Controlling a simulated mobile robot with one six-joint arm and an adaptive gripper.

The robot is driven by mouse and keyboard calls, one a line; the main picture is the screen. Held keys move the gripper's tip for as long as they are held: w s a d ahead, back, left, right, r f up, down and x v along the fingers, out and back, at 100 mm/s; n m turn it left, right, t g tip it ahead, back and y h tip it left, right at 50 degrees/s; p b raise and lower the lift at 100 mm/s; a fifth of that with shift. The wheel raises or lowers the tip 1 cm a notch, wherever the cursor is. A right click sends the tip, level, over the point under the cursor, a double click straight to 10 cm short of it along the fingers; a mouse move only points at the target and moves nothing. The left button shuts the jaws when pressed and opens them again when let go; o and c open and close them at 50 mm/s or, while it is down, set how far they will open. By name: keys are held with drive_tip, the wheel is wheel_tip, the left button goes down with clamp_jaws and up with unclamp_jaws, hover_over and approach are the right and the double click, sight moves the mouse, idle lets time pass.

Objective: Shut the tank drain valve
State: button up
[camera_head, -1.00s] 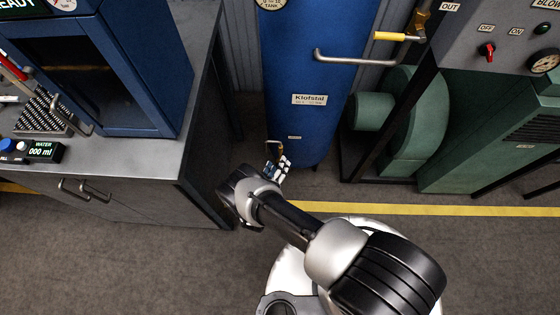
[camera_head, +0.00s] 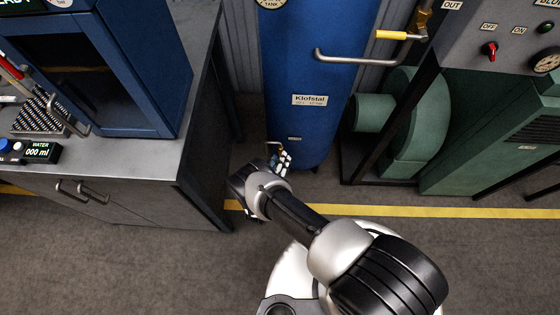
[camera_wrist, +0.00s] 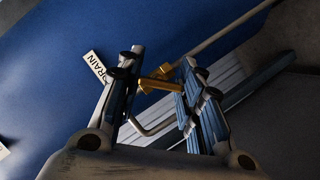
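The blue tank (camera_head: 305,65) stands upright at the back middle in the head view. Its drain valve (camera_head: 272,147) is a small brass fitting low on the tank's front, partly hidden by my gripper (camera_head: 281,161). In the wrist view, the brass valve body (camera_wrist: 156,82) shows between and beyond my fingers, beside a tilted DRAIN label (camera_wrist: 96,67). A bent grey lever (camera_wrist: 150,128) lies between the fingers, lower down; contact cannot be told. My gripper (camera_wrist: 164,64) is open, its two fingers clearly apart.
A grey cabinet (camera_head: 160,195) with a blue oven-like box (camera_head: 150,60) stands close at the left. Green machinery (camera_head: 415,130) on a dark frame stands right of the tank. A yellow-handled valve (camera_head: 398,36) is higher up. Open floor lies in front.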

drive_tip(key=c, duration=0.5)
drive_tip(key=shift+m, duration=0.3)
drive_tip(key=m+y+p, duration=0.1)
drive_tip(key=m+y, duration=0.1)
drive_tip(key=shift+d+m, duration=0.1)
drive_tip(key=shift+m, duration=0.2)
drive_tip(key=m+y+p, duration=0.1)
drive_tip(key=m+y, duration=0.1)
drive_tip(key=m, duration=0.1)
drive_tip(key=shift+g, duration=0.3)
drive_tip(key=shift+y, duration=0.3)
drive_tip(key=o, duration=1.1)
drive_tip(key=shift+s, duration=0.1)
